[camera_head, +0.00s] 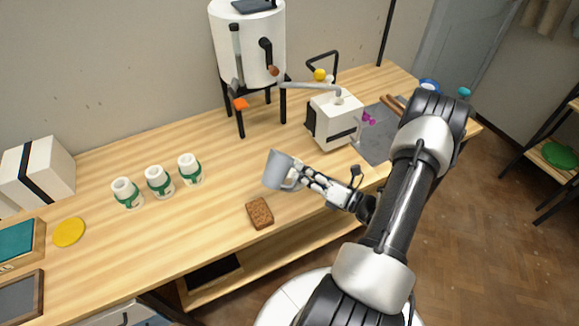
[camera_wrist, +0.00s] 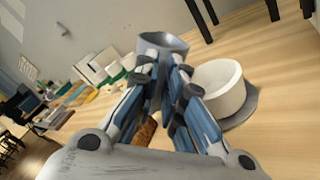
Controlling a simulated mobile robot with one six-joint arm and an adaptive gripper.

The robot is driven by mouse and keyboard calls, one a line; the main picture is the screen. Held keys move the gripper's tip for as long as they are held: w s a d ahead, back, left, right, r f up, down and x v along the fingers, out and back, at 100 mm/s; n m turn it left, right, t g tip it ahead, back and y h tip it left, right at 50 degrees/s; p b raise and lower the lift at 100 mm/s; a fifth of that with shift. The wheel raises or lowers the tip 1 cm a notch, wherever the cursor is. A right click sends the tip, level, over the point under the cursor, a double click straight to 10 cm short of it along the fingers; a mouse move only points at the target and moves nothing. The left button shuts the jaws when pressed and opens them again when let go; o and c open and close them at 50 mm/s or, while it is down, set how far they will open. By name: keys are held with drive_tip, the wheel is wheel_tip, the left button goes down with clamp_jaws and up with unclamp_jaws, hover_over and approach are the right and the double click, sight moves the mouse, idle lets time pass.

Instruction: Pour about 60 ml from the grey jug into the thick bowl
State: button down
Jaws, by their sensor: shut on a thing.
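My gripper (camera_head: 300,178) is shut on the grey jug (camera_head: 280,166) from its right side and holds it over the table. In the wrist view the jug (camera_wrist: 163,44) shows beyond the fingers (camera_wrist: 160,75), and its wide mouth is partly visible. It leans a little in the head view. No stream shows, and I cannot see its liquid level. A thick-walled white bowl (camera_wrist: 218,90) stands upright on a flat grey base (camera_wrist: 243,112), to the right of the fingers in the wrist view. I cannot make out this bowl in the head view.
A brown sponge (camera_head: 260,213) lies near the table's front edge. Several white-and-green cups (camera_head: 158,182) stand to the left. A white tank (camera_head: 248,45) on black legs and a white box (camera_head: 335,118) stand behind. Bare table (camera_head: 215,220) lies left of the sponge.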

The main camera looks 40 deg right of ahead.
drive_tip(key=shift+d+r+m+p, duration=0.15)
drive_tip(key=shift+m+p, duration=0.15)
drive_tip(key=shift+m, duration=0.6)
drive_tip(key=shift+f+m, duration=0.3)
drive_tip(key=shift+d+f+m, duration=0.15)
drive_tip(key=shift+f+m, duration=0.15)
drive_tip(key=shift+m, duration=0.3)
drive_tip(key=shift+w+d+r+m, duration=0.15)
drive_tip(key=shift+r+m, duration=0.15)
drive_tip(key=shift+m, duration=0.6)
idle(0.6)
drive_tip(key=shift+d+f+m, duration=0.1)
drive_tip(key=shift+f+m, duration=0.15)
drive_tip(key=shift+m, duration=0.05)
idle(0.5)
drive_tip(key=n, duration=0.3)
drive_tip(key=a+r+n, duration=0.1)
drive_tip(key=n, duration=0.1)
